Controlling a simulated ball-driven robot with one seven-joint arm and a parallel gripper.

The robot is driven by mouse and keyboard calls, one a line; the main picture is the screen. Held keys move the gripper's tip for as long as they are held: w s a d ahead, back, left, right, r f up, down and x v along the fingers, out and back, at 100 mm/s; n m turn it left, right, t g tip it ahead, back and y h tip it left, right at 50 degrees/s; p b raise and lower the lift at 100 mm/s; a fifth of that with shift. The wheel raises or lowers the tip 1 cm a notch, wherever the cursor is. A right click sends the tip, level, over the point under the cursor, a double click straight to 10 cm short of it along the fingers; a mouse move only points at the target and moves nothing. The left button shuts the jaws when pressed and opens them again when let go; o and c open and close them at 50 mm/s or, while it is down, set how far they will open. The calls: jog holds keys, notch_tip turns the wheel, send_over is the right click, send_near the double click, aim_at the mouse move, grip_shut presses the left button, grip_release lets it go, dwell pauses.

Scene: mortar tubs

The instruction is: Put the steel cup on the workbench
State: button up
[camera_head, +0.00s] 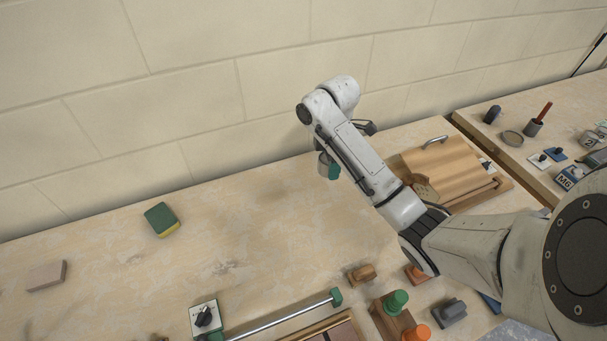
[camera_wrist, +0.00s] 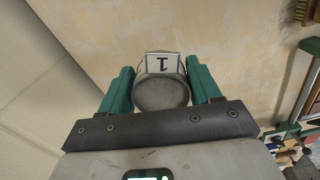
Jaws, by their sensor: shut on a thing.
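The steel cup (camera_wrist: 161,92) is grey and round, with a white label marked 1 that appears upside down in the wrist view. My gripper (camera_wrist: 162,78) is shut on it, with one green finger on each side. In the head view, the cup (camera_head: 322,168) shows partly beside a green finger of my gripper (camera_head: 329,169), near the back wall. The cup appears held above the pale, worn workbench (camera_head: 240,220); the exact height is hard to tell. My arm hides part of the bench behind it.
A green and yellow sponge (camera_head: 162,219) and a wooden block (camera_head: 46,276) lie to the left. A wooden roll-front box (camera_head: 445,168) stands to the right. Knobs (camera_head: 396,302) and a metal rail (camera_head: 285,318) are at the front. The bench middle is clear.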

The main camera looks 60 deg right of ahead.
jog(key=shift+w+a+f, duration=0.15)
jog(key=shift+w+f, duration=0.05)
jog(key=shift+f, duration=0.1)
jog(key=b, duration=0.6)
send_over(305, 179)
jog(key=s, duration=0.1)
notch_tip(305, 179, down, 7)
jog(key=shift+a+r, duration=0.15)
jog(key=shift+r, duration=0.05)
jog(key=shift+w+f, duration=0.5)
jog(key=shift+f, duration=0.2)
jog(key=shift+f+p, duration=0.45)
jog(key=shift+f, duration=1.1)
jog(key=shift+f, duration=0.1)
jog(key=o, duration=1.2)
jog(key=shift+o, duration=0.2)
notch_tip(305, 179, up, 12)
